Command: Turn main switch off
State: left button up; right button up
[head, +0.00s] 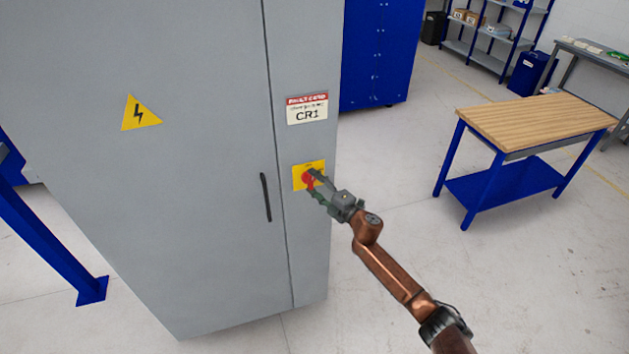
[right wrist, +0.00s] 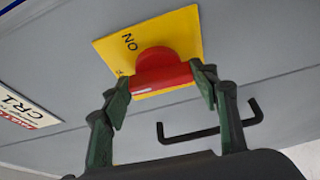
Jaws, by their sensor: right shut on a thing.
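The main switch is a red rotary knob (right wrist: 160,70) on a yellow plate (right wrist: 116,48), mounted on the front of a grey cabinet (head: 200,220). In the head view the plate (head: 319,166) sits below the CR1 label, with the red knob (head: 306,180) partly hidden by my fingers. The word ON shows on the plate in the right wrist view. My right gripper (head: 313,185) is at the knob, and its fingers (right wrist: 160,92) are on either side of the knob's red handle, shut on it. My left gripper is not in view.
A black door handle (head: 266,197) is left of the switch. A CR1 label (head: 307,109) is above it and a yellow warning triangle (head: 139,114) is at the left. A wood-topped blue table (head: 535,122) stands at the right, with clear floor between.

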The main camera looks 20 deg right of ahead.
jog(key=shift+n, duration=0.4)
jog(key=shift+f, duration=0.1)
jog(key=o, duration=1.1)
jog(key=v, duration=1.2)
